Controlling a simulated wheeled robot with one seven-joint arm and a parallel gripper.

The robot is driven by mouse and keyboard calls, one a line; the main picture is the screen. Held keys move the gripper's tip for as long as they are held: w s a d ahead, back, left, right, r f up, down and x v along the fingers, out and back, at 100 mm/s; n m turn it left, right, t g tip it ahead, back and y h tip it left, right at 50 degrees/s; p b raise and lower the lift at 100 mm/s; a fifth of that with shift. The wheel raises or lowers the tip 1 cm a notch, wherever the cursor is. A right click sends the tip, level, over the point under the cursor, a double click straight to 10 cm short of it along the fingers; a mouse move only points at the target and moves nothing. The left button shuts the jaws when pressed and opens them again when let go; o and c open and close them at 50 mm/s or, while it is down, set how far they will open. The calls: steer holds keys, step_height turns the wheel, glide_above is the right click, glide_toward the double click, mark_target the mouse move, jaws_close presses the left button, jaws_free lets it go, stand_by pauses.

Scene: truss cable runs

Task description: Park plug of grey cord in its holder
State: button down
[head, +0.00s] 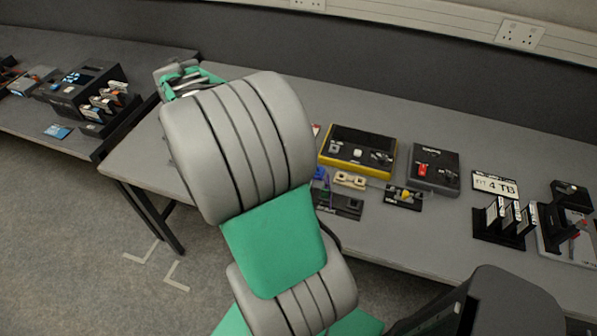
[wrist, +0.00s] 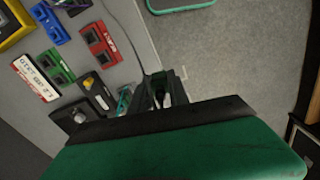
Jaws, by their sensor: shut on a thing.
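In the wrist view my gripper (wrist: 168,92) is shut on a small dark plug (wrist: 160,97), mostly hidden between the fingers. A thin grey cord (wrist: 136,42) runs from the top of that view down toward the fingers. The gripper is beside the table edge, with floor behind it. Coloured holders lie to its left: a red one (wrist: 100,42), a green one (wrist: 55,66) and a blue one (wrist: 50,23). I cannot tell which belongs to the grey cord. In the head view my arm hides the fingertips and plug.
A dark box with a yellow part (wrist: 94,92) and a knob sits left of my gripper. In the head view a yellow-edged box (head: 357,150), a dark box with a red switch (head: 434,168) and a card rack (head: 500,224) stand on the grey table (head: 400,110).

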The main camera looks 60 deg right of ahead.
steer(key=s+d+f+n, duration=0.1)
steer(key=s+d+f, duration=0.2)
steer(key=s+d, duration=0.7)
steer(key=s+d+f, duration=0.2)
steer(key=s+d, duration=0.8)
steer(key=s+d+f+p, duration=0.1)
steer(key=s, duration=0.5)
steer(key=s+d+f, duration=0.2)
steer(key=s, duration=0.4)
steer(key=shift+n, duration=0.4)
steer(key=shift+w+a+f+b, duration=0.1)
steer(key=shift+w+f+b, duration=0.05)
steer(key=shift+f+b, duration=2.3)
steer(key=shift+f+p, duration=0.35)
steer(key=shift+p, duration=0.05)
steer(key=shift+f+b, duration=0.4)
steer(key=shift+f, duration=0.45)
steer(key=c, duration=1.2)
jaws_free()
